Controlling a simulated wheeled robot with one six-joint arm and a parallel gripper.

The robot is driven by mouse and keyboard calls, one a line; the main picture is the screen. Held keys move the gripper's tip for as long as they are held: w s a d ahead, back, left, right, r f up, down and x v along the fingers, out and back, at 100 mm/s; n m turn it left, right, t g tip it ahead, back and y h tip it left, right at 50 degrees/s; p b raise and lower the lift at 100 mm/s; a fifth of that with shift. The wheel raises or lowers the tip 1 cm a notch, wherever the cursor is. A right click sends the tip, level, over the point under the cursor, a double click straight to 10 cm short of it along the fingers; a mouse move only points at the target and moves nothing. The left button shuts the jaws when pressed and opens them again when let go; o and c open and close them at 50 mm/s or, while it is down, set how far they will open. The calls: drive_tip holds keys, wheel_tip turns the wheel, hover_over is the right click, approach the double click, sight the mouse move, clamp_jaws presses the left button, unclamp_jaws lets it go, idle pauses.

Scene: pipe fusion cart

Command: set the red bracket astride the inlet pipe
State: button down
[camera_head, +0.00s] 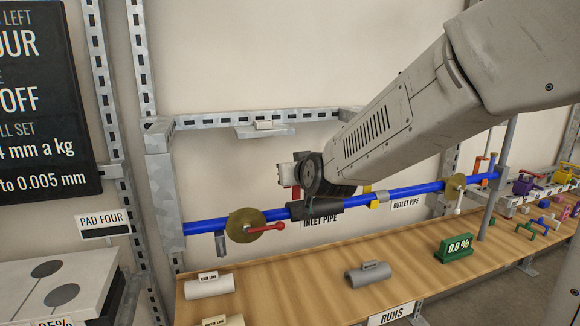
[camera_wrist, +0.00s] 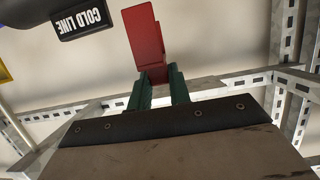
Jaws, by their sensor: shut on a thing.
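My gripper (camera_wrist: 158,84) is shut on the red bracket (camera_wrist: 146,38), which stands out beyond the green fingers in the wrist view. In the head view a small red part of the bracket (camera_head: 296,192) shows beside my dark wrist joint, just above the blue pipe; the rest is hidden. The blue inlet pipe (camera_head: 205,226) runs across the frame above the bench, with the INLET PIPE label (camera_head: 320,219) under it. I cannot tell whether the bracket touches the pipe.
A brass disc with a red handle (camera_head: 246,226) sits on the pipe to the left. Another disc (camera_head: 455,187) is at the right. A COLD LINE tag (camera_wrist: 82,18) hangs near the bracket.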

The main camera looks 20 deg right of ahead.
sight(296, 196)
drive_tip(key=shift+f, duration=2.9)
drive_tip(key=shift+f, duration=0.4)
drive_tip(key=c, duration=1.2)
unclamp_jaws()
